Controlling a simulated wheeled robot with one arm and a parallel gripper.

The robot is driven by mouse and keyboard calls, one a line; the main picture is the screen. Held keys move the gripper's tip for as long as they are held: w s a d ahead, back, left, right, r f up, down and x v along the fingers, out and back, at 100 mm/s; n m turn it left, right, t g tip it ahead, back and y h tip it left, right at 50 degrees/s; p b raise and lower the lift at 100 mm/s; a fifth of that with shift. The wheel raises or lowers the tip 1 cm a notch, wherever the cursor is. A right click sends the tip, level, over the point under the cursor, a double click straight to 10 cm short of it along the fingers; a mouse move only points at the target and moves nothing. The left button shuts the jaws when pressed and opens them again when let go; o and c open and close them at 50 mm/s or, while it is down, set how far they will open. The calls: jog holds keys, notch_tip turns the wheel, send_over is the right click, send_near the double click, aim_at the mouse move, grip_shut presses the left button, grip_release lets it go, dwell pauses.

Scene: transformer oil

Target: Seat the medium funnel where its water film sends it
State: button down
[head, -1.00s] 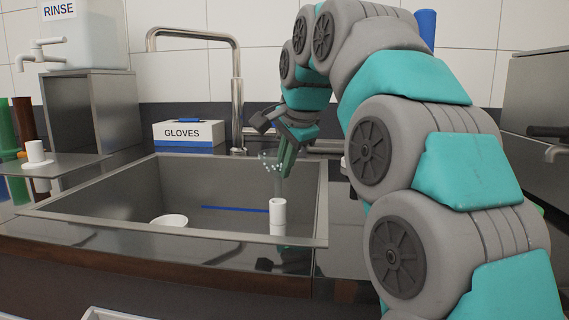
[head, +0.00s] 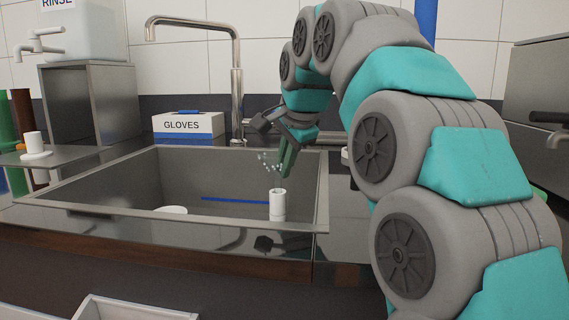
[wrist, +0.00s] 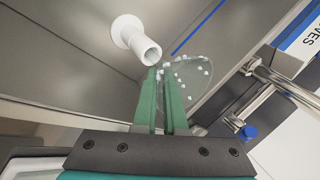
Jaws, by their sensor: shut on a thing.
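The funnel is clear glass with separate white beads of water on its cone (wrist: 193,76); it also shows faintly in the head view (head: 268,162). My gripper (wrist: 164,72) has its two green fingers shut on the funnel at its near side; it also shows in the head view (head: 287,160). The gripper is over the sink, above and slightly behind a white open-topped tube holder (head: 277,205) with a flared base, seen in the wrist view (wrist: 137,40). The funnel and this holder look apart. The funnel's stem is hard to make out.
The steel sink (head: 95,190) has a raised rim. A white round piece (head: 172,210) lies low in it. A second white holder (head: 35,145) stands on the left shelf. A gloves box (head: 187,125), tap (head: 237,85) and rinse tank (head: 85,40) stand behind.

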jog(key=shift+f+b, duration=0.8)
jog(key=shift+f, duration=0.7)
jog(key=c, duration=0.9)
grip_release()
jog(key=shift+r, duration=0.1)
jog(key=v, duration=0.7)
jog(key=shift+s+r+p, duration=0.2)
jog(key=shift+r+p, duration=0.1)
jog(key=shift+p, duration=0.05)
